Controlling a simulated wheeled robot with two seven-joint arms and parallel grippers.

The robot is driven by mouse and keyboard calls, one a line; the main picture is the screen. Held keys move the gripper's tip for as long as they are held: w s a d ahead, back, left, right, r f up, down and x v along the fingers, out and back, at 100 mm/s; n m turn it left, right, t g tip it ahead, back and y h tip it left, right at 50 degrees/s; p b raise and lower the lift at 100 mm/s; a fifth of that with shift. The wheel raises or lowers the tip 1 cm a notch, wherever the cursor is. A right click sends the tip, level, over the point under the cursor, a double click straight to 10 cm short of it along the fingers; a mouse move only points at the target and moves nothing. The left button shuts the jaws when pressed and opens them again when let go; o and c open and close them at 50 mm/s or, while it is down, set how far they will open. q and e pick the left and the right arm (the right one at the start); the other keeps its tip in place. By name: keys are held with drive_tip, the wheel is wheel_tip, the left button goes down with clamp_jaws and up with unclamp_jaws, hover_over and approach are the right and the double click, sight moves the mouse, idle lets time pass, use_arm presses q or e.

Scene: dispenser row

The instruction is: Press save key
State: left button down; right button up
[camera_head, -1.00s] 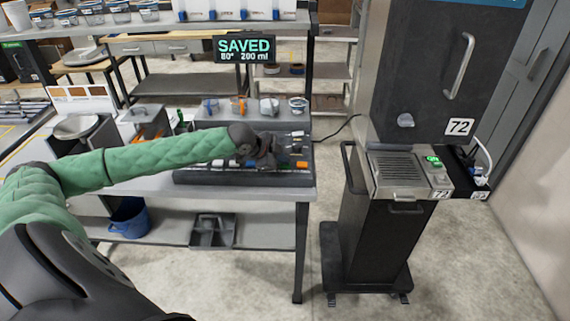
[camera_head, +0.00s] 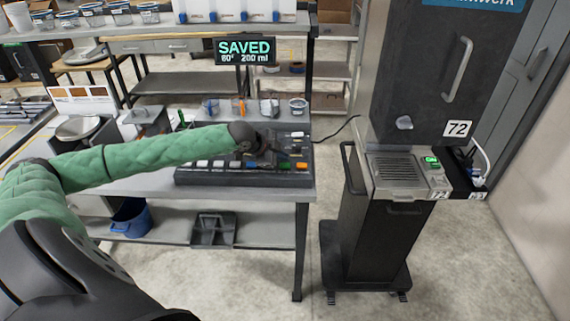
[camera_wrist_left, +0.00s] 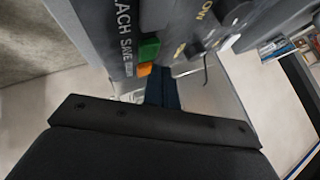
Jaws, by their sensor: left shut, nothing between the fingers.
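The control panel (camera_head: 238,180) is a dark sloped box with a row of small coloured keys on the bench. An orange key (camera_head: 302,166) shows at its right end. In the left wrist view, SAVE lettering stands beside a green key (camera_wrist_left: 148,49) and an orange key (camera_wrist_left: 143,70); I cannot tell which key it labels. My left gripper (camera_head: 267,160) is shut and empty over the right part of the panel, hiding some keys. Its dark fingers (camera_wrist_left: 162,88) are close to the keys; contact cannot be told. A display (camera_head: 245,50) above the bench reads SAVED. My right gripper is not in view.
Several small cups, including a clear one (camera_head: 298,106), stand behind the panel. A tall dark machine marked 72 (camera_head: 430,75) stands right of the bench. A blue bucket (camera_head: 131,219) and a dark tray (camera_head: 213,229) are on the lower shelf. Floor shows between bench and machine.

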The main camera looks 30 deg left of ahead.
sight(282, 165)
use_arm(q)
drive_tip(key=shift+r, duration=0.1)
wheel_tip(282, 165, up, 5)
drive_tip(key=p, duration=0.4)
idle(0.6)
